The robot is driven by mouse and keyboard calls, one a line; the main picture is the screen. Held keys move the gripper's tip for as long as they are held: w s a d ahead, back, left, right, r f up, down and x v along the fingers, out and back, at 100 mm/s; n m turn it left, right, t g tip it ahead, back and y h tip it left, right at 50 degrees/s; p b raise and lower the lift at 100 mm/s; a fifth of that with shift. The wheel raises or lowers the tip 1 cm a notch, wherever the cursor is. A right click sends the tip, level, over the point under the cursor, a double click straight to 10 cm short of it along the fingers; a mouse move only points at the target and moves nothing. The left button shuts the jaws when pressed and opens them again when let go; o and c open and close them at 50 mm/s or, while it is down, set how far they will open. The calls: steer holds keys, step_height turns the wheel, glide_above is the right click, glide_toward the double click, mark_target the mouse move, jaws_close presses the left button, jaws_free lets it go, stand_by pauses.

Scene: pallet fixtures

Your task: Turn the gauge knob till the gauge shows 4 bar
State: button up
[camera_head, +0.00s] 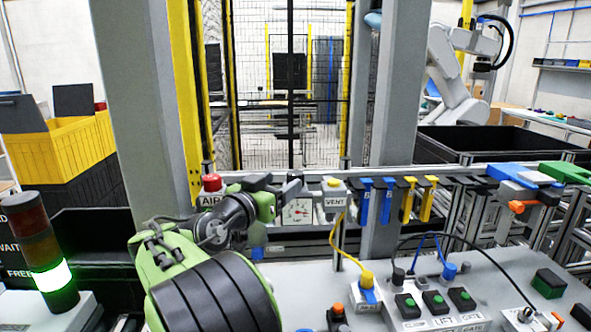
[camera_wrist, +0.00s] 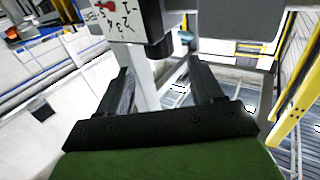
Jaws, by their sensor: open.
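The gauge (camera_head: 298,212) is a white square dial with black marks, behind my gripper in the head view. It also shows upside down at the top of the wrist view (camera_wrist: 125,22), cut off by the edge. A bit of red needle shows there, but I cannot make out its reading. A dark knob (camera_wrist: 157,42) sits beside the dial face. My gripper (camera_head: 278,187) is near the top of the gauge. In the wrist view its two black fingers (camera_wrist: 163,72) are apart, with the knob just beyond the gap. I cannot tell whether they touch it.
A red button on the AIR box (camera_head: 211,184) is left of the gauge, and the VENT box (camera_head: 335,195) with a yellow cable is right. Blue and yellow hooks (camera_head: 390,198) hang further right. A panel with green buttons (camera_head: 433,305) and cables stands in front. A signal lamp (camera_head: 50,275) glows green.

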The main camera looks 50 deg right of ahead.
mark_target(299, 171)
steer(key=d, duration=0.6)
steer(key=w+d+p, duration=0.1)
steer(key=d, duration=0.2)
steer(key=shift+d, duration=0.15)
steer(key=shift+c, duration=0.5)
steer(key=c, duration=0.9)
